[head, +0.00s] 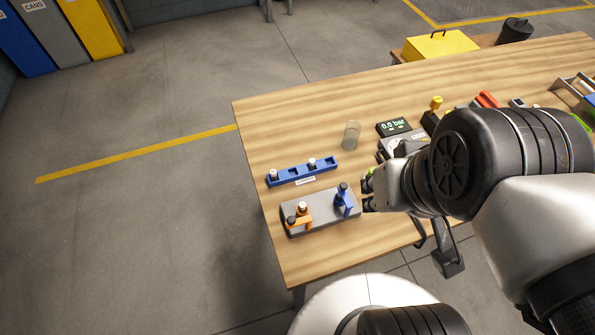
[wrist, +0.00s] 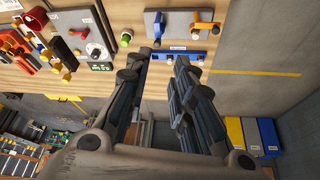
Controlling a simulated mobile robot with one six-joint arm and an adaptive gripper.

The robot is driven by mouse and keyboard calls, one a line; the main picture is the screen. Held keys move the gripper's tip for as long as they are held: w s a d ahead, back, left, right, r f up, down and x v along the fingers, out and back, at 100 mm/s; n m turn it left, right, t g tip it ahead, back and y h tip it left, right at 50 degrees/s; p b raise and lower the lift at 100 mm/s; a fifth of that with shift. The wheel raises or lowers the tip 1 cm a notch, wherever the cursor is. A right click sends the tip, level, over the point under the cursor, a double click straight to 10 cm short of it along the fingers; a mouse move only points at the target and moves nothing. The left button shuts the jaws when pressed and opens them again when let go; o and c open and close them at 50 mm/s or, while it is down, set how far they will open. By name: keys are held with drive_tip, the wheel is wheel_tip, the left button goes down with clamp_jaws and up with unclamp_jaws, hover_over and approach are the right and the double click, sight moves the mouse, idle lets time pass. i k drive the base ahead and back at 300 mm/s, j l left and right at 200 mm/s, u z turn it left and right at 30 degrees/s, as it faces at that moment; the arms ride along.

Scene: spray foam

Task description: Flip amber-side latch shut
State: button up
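A grey plate (head: 322,211) on the wooden table carries an orange (amber) latch (head: 299,220) at its left and a blue latch (head: 343,203) at its right. The amber latch has a dark knob at its left, and a white-topped part stands beside it. The blue latch's dark knob stands up higher. In the wrist view the plate (wrist: 177,18) is at the top, with the amber latch (wrist: 196,28) at its right. My gripper (wrist: 162,62) is open, with nothing between its fingers. In the head view it is just right of the blue latch, apart from the amber one.
A blue rack (head: 290,175) with white-topped vials lies behind the plate. A clear cup (head: 352,135) and a display (head: 393,127) reading 0.0 bar stand farther right. Several tools crowd the table's right side. The table (head: 265,125) is bare at its far left.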

sight(291, 222)
drive_tip(key=k+j, duration=0.15)
drive_tip(key=j, duration=0.2)
drive_tip(key=k+j, duration=0.2)
drive_tip(key=j, duration=0.15)
drive_tip(key=k+j+z, duration=0.1)
drive_tip(key=j, duration=0.3)
drive_tip(key=k+j, duration=0.25)
drive_tip(key=j+z, duration=0.05)
drive_tip(key=j, duration=0.05)
